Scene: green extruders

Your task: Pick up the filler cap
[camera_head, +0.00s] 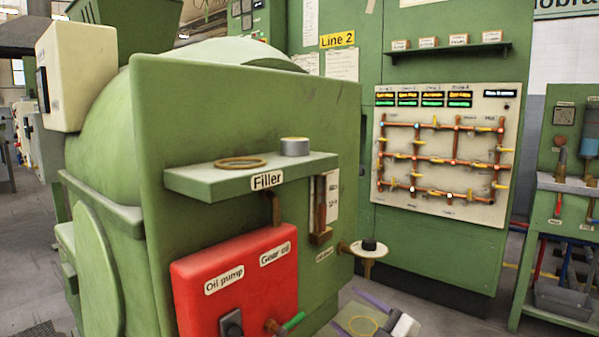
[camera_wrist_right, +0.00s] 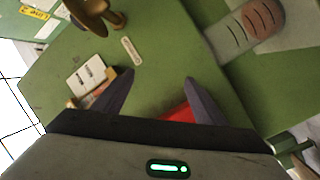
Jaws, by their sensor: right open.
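A short grey metal cylinder (camera_head: 295,146), which looks like the filler cap, sits upright on the right part of the green shelf (camera_head: 190,181) labelled "Filler". A flat brass ring (camera_head: 240,163) lies beside it to the left, apart from it. My right gripper (camera_head: 345,308) is low at the bottom of the head view, below and to the right of the shelf. Its two dark purple fingers are spread and empty; they also show in the right wrist view (camera_wrist_right: 158,80). The grey cylinder is not identifiable in the wrist view. My left gripper is not in view.
A red oil pump box (camera_head: 240,285) juts out below the shelf. A brass dish with a black knob (camera_head: 369,247) sticks out to the right of the machine, above my right gripper. A pipe panel (camera_head: 445,155) stands behind. Open floor lies between.

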